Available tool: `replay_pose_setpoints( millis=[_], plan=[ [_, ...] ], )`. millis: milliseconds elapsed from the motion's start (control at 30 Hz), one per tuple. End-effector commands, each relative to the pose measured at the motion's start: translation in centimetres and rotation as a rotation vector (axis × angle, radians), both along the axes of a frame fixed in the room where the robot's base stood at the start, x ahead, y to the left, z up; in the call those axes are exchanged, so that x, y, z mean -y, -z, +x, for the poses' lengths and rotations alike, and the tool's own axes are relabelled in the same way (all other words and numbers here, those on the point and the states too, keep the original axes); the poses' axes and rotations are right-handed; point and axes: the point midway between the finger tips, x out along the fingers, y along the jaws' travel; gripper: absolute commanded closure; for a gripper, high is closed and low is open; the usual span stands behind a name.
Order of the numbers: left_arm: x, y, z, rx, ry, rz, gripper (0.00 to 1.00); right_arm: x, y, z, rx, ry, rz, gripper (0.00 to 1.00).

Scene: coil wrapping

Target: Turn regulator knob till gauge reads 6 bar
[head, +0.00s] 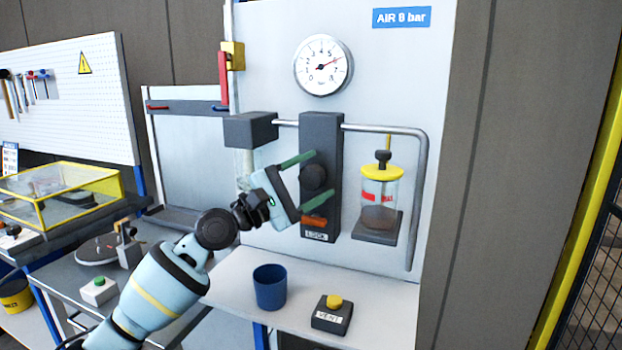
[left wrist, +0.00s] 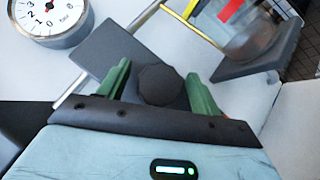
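The regulator knob (head: 313,177) is a dark round knob on the front of a dark regulator block (head: 321,130). My left gripper (head: 306,181) has its two green fingers spread, one above and one below the knob in the head view. In the left wrist view the knob (left wrist: 160,85) sits between the fingers (left wrist: 158,90), with a visible gap to the left finger; contact with the right finger is unclear. My right gripper is not in view.
An orange piece (head: 314,221) sits above a LOCK label, close under the lower finger. A yellow-topped jar (head: 381,190) stands right of the block, framed by a grey pipe (head: 425,165). Below are a blue cup (head: 269,287) and a yellow VENT button (head: 333,301).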

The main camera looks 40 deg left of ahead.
Motion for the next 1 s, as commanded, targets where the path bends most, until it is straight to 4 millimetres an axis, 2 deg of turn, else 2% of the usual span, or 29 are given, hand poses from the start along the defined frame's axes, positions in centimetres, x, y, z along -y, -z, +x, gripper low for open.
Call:
replay_pose_setpoints(
  millis=[267, 700, 1000],
  plan=[
    [-0.2, 0.2, -0.3, 0.000, -0.001, 0.000, 0.36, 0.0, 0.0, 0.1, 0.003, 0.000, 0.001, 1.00],
    [-2.7, 2.4, -4.8, -0.007, 0.000, 0.000, 0.36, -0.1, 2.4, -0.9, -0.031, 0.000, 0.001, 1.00],
    [-3.5, 2.6, -6.4, -0.001, -0.001, 0.001, 0.36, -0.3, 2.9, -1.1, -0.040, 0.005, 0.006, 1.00]
  ],
)
